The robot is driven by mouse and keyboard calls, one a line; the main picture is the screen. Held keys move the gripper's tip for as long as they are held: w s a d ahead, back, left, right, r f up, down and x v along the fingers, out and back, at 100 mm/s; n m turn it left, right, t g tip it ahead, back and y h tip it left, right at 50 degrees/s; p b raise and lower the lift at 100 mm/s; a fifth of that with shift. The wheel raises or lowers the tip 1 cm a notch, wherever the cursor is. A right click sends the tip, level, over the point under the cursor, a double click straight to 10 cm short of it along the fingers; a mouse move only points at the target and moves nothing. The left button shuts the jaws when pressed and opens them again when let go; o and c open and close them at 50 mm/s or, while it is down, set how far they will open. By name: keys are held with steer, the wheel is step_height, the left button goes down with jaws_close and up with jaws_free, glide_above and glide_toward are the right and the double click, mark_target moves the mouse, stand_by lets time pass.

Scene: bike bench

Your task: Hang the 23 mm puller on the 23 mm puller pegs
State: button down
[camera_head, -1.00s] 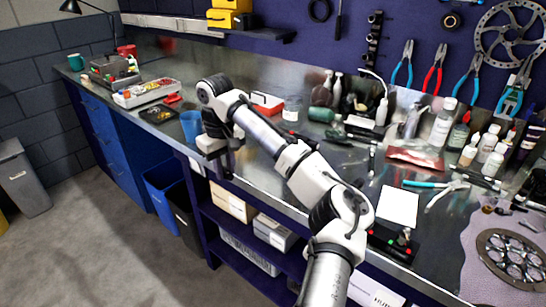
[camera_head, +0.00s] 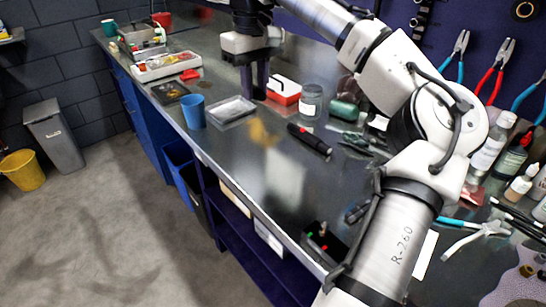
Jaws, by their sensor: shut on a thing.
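My gripper (camera_head: 254,92) is at the upper middle of the head view, pointing down over the far part of the bench. A dark vertical strip with several knobs (camera_head: 422,22) is on the purple wall at the top right; I cannot tell whether these are the 23 mm puller pegs. My arm covers much of the wall and the bench's right part.
On the metal bench (camera_head: 255,185) are a blue cup (camera_head: 193,112), a clear tray (camera_head: 232,110), a red box (camera_head: 284,90), a jar (camera_head: 311,101) and a black tool (camera_head: 310,139). Pliers (camera_head: 494,70) hang on the wall. Bottles (camera_head: 489,150) crowd the right. The bench's front middle is mostly clear.

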steer(key=shift+d+r, duration=0.1)
steer(key=shift+r, duration=0.2)
steer(key=p, duration=0.2)
glide_above(260, 168)
step_height(260, 168, down, 15)
steer(key=shift+f, duration=0.1)
steer(key=shift+f+p, duration=0.6)
steer(key=shift+f, duration=1.6)
steer(key=shift+f, duration=0.15)
steer(key=c, duration=1.2)
jaws_free()
steer(key=shift+c, duration=0.2)
steer(key=shift+f+b, duration=0.15)
steer(key=shift+b, duration=0.6)
